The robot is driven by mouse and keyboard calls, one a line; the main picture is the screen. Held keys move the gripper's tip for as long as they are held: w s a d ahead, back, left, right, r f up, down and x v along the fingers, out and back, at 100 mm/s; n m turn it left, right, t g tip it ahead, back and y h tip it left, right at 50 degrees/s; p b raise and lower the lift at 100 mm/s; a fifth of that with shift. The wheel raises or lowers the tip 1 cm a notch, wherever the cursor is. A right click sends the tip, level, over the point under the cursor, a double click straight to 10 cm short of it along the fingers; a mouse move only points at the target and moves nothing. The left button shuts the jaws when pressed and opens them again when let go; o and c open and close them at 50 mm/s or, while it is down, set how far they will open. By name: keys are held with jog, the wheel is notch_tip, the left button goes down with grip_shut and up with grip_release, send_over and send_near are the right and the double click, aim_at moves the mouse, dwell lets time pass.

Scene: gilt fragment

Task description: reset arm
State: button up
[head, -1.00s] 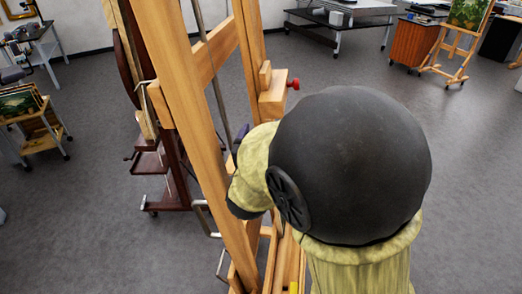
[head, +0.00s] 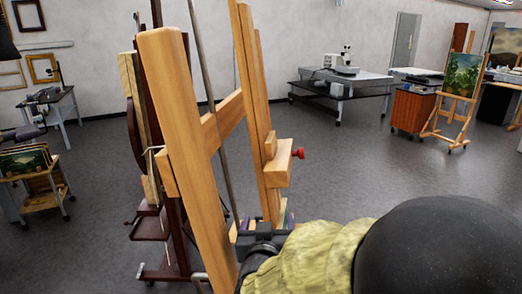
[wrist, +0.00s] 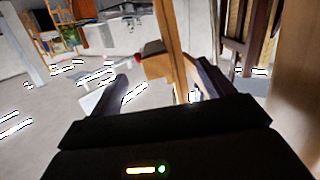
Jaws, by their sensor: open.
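My gripper (wrist: 160,76) is open in the wrist view, its two dark fingers spread with nothing held between them. A wooden easel post and its light block (wrist: 158,66) show beyond and between the fingers. In the head view, my arm with its black rounded joint and yellowish cover fills the lower right. My gripper (head: 262,240) shows only in part there, low beside the wooden easel (head: 182,130). Its fingertips are hard to make out, and I cannot tell whether it touches the easel.
A dark wooden easel (head: 150,225) stands behind the light one. A cart with pictures (head: 40,185) is at left. A table with a microscope (head: 345,75) and an easel with a painting (head: 462,75) stand at the back. Grey floor (head: 340,165) is open in the middle right.

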notch_tip(320, 180, down, 7)
jog(key=d+g+y, duration=0.2)
jog(key=g, duration=0.2)
jog(key=s+d+f+g+b, duration=0.2)
jog(key=s+d+f+g, duration=0.7)
jog(key=s+d+f, duration=0.2)
jog(key=shift+s+d+g, duration=0.15)
jog(key=shift+s+g, duration=0.25)
jog(key=shift+s, duration=0.8)
jog(key=shift+c, duration=0.3)
